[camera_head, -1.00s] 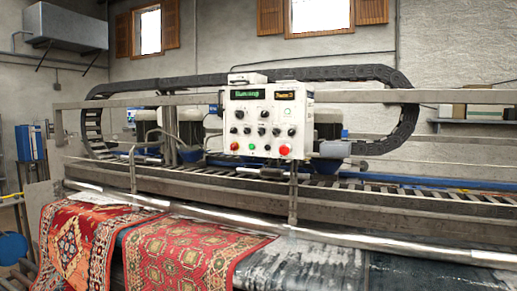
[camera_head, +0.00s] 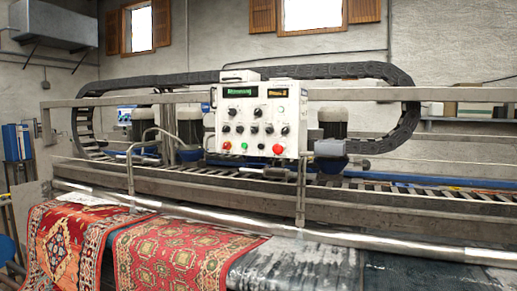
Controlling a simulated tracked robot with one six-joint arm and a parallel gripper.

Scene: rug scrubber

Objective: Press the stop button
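A white control panel (camera_head: 258,110) is mounted on the machine's rail near the middle of the head view. It has two small displays at the top and rows of black knobs. A large red button (camera_head: 278,149) sits at its lower right, probably the stop button. A smaller red button (camera_head: 227,145) is at its lower left, with a green button (camera_head: 244,146) beside it. Labels are too small to read. My gripper is not in view, and nothing covers the panel.
The rug-scrubbing machine spans the view, with a front metal roller (camera_head: 340,236) and a black cable chain (camera_head: 200,76) looping above. Red patterned rugs (camera_head: 180,256) hang over the front at lower left. Blue equipment (camera_head: 15,143) stands at far left.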

